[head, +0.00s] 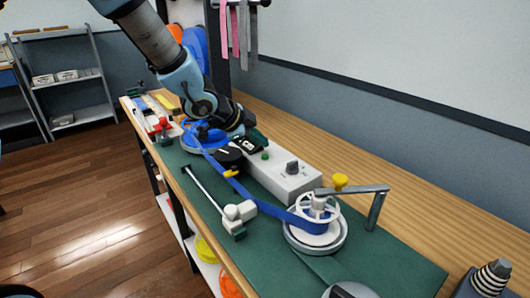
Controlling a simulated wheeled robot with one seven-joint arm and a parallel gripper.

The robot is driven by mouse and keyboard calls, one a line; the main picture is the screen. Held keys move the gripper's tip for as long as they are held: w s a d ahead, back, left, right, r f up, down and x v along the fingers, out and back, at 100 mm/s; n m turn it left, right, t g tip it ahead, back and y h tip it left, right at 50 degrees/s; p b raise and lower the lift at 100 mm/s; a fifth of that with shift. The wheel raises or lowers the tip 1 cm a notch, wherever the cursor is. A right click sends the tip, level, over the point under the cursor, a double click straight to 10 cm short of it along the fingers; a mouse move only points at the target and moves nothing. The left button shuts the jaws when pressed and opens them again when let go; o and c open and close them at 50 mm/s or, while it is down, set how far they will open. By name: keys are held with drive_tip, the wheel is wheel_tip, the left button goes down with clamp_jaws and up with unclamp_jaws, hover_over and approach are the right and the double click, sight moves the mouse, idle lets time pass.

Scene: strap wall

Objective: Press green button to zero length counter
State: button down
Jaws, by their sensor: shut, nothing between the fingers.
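The green button (265,156) is a small round knob on top of the light grey machine box (300,177), near its left end. A black counter with a small white display (248,144) sits just left of the button. My gripper (250,127) is dark and shut, with nothing seen in it. It hangs behind and to the left of the button, close to the counter and apart from the button in the picture. Its fingertips are small and partly lost against the dark parts.
A blue strap (250,196) runs from a blue roll (203,137) past a black wheel (229,158) to a white reel (316,231). A dark knob (292,167) is on the box. The wooden bench (420,222) is clear behind.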

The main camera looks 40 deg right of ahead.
sight(261, 160)
wheel_tip(261, 160, up, 4)
drive_tip(key=p, duration=0.3)
idle(0.7)
